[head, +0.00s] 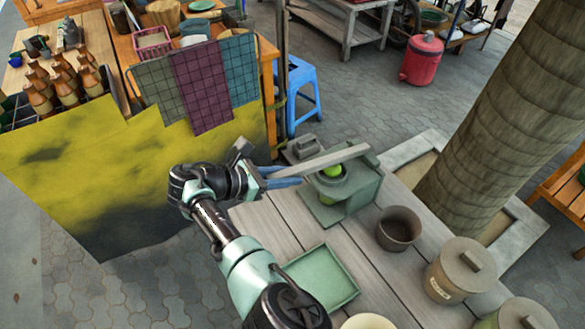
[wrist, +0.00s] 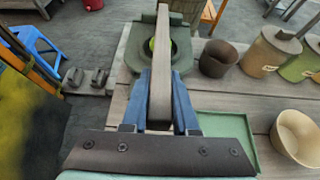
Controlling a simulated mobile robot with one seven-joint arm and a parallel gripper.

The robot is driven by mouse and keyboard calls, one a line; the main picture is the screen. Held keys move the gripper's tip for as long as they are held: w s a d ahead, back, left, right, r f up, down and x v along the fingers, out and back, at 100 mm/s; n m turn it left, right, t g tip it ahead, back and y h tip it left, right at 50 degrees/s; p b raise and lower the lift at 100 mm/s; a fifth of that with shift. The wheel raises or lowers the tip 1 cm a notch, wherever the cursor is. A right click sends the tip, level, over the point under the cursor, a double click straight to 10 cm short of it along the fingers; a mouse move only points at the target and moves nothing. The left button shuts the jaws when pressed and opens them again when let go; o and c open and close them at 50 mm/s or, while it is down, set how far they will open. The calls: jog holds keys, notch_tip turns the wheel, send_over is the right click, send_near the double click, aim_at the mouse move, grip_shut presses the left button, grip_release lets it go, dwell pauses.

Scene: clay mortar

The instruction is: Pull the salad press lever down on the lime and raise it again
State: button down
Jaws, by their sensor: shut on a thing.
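The salad press (head: 364,192) is a green stand at the far end of the wooden table, and it also shows in the wrist view (wrist: 136,52). Its long grey lever (head: 338,156) lies roughly level across the top, above the lime. The bright green lime (head: 332,171) sits in the press's round cup, partly hidden. In the wrist view the lime (wrist: 151,45) peeks out left of the lever (wrist: 161,70). My gripper (head: 292,182) is shut on the lever's free end, with one blue finger on each side (wrist: 162,92). Whether the lever touches the lime is unclear.
A dark brown bowl (head: 398,229) stands right of the press. Lidded pots (head: 459,270) are farther right, and a green tray (head: 321,278) lies in front. A grey block-like object (head: 304,148) sits behind the lever. A thick trunk (head: 500,120) rises beyond the table.

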jog(key=shift+t+h, duration=0.6)
jog(key=shift+h, duration=0.2)
notch_tip(320, 180, down, 4)
jog(key=b, duration=0.3)
jog(key=shift+s+a+f, duration=0.1)
jog(key=shift+a+f, duration=0.05)
jog(key=shift+s+f, duration=0.1)
jog(key=c, duration=0.7)
grip_release()
jog(key=v, duration=1.2)
jog(key=shift+s+a, duration=0.2)
jog(key=shift+a, duration=0.15)
